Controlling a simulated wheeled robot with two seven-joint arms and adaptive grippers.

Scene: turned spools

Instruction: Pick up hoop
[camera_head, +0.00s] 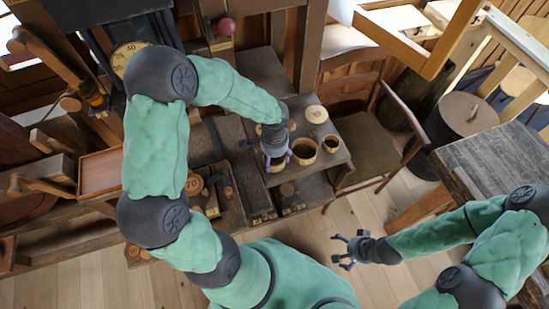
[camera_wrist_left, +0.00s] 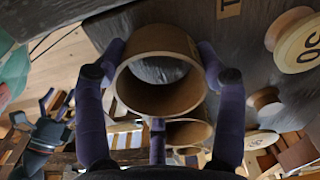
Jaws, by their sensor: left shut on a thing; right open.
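A tan wooden hoop (camera_wrist_left: 165,40), like a short open ring, sits between the purple fingers of my left gripper (camera_wrist_left: 160,90) in the left wrist view. The fingers are shut on it. In the head view my left gripper (camera_head: 276,155) is over the dark bench, and the wrist and fingers mostly hide the held hoop. Another ring (camera_head: 304,151) stands just right of the gripper, with a smaller ring (camera_head: 331,143) beyond it. My right gripper (camera_head: 346,249) is open and empty above the floor, low in the head view.
A light-topped spool (camera_head: 316,114) stands behind the rings on the bench. A spool marked 70 (camera_head: 193,185) lies to the left, near a reddish-brown tray (camera_head: 100,172). A chair (camera_head: 370,145) and a lidded barrel (camera_head: 467,115) stand to the right. The floor in front is clear.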

